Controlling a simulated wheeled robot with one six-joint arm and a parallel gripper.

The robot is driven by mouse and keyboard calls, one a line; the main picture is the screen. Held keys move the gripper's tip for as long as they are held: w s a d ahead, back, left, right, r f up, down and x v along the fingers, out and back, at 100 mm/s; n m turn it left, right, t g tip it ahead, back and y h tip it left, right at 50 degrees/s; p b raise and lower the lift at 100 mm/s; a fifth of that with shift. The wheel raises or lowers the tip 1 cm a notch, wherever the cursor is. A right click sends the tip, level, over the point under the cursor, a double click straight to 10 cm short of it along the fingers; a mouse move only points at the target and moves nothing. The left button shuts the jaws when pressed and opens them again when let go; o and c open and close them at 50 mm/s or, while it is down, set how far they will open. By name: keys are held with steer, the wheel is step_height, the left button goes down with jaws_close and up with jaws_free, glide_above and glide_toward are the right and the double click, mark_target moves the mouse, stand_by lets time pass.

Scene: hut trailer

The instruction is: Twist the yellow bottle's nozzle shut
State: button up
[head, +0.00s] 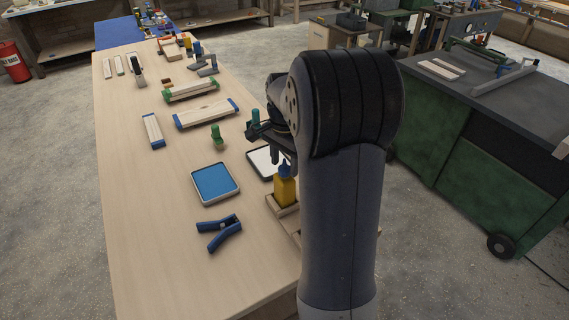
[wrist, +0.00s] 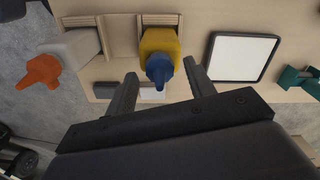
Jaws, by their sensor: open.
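The yellow bottle (head: 285,190) stands upright in a wooden holder (head: 277,206) on the workbench, partly hidden by my arm in the head view. Its blue nozzle (head: 285,170) points up. In the wrist view the yellow bottle (wrist: 161,42) is seen from above, with its blue nozzle (wrist: 159,70) facing the camera. My gripper (wrist: 162,78) is open, and its two fingers stand on either side of the nozzle with gaps at both sides. I cannot tell how far the nozzle is turned.
A whitish bottle (wrist: 72,48) with an orange nozzle (wrist: 38,72) stands in the neighbouring slot. A white-topped tray (wrist: 241,57) lies on the other side. A blue tray (head: 215,183) and blue clamp (head: 220,231) lie on the bench.

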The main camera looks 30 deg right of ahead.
step_height(320, 180, up, 10)
steer(key=shift+b, duration=0.3)
steer(key=shift+f, duration=0.1)
step_height(320, 180, down, 11)
steer(key=shift+r+p, duration=0.15)
steer(key=shift+p, duration=0.25)
steer(key=shift+r, duration=0.1)
stand_by(0.4)
